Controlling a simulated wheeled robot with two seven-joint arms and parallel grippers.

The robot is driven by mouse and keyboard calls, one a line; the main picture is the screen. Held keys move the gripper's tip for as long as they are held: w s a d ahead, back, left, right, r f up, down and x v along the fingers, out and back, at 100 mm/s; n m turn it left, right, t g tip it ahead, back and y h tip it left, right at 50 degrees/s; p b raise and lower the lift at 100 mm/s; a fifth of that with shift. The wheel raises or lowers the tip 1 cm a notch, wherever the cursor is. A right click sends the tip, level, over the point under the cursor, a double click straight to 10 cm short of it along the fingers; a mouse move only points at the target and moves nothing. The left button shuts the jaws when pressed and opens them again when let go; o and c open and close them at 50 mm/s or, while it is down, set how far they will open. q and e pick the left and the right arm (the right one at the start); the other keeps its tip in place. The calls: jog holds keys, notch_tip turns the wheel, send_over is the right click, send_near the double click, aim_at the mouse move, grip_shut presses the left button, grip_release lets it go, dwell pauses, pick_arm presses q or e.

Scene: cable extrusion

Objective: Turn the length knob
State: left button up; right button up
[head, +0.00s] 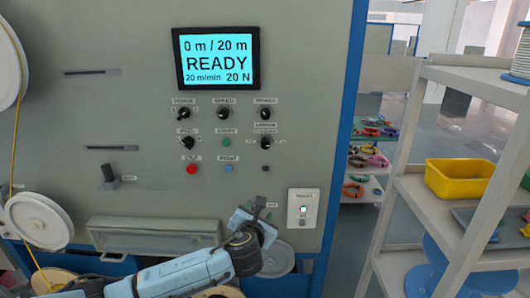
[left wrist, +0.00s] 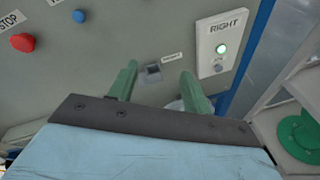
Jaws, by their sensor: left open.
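The machine's control panel (head: 140,100) carries several black knobs under small labels: upper knobs (head: 224,112), a knob at the lower left (head: 186,142) and one at the lower right (head: 265,142). The labels are too blurred to tell surely which is the length knob. My left gripper (head: 258,204) is below the knobs, near the panel's lower edge and beside a white switch box. In the left wrist view its green fingers (left wrist: 157,76) are open and empty, with a small grey square fitting (left wrist: 152,72) on the panel seen between them. My right gripper is in neither view.
A screen (head: 217,58) reads READY, 0 m / 20 m. A red button (head: 191,169) and a blue button (head: 228,169) sit below the knobs. The white switch box (head: 303,208) is right of my gripper. A shelf (head: 440,210) with a yellow bin (head: 459,178) stands at right.

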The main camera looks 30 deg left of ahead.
aim_at(265, 145)
pick_arm(q)
notch_tip(265, 145, up, 15)
jog(key=s+d+m+t+y+p, duration=0.1)
jog(key=m+t, duration=0.2)
jog(key=m, duration=0.3)
jog(key=x, duration=0.8)
jog(key=p+x, duration=0.1)
jog(key=x, duration=0.3)
jog(key=shift+w+a+f, duration=0.25)
jog(key=shift+f, duration=0.05)
jog(key=c, duration=1)
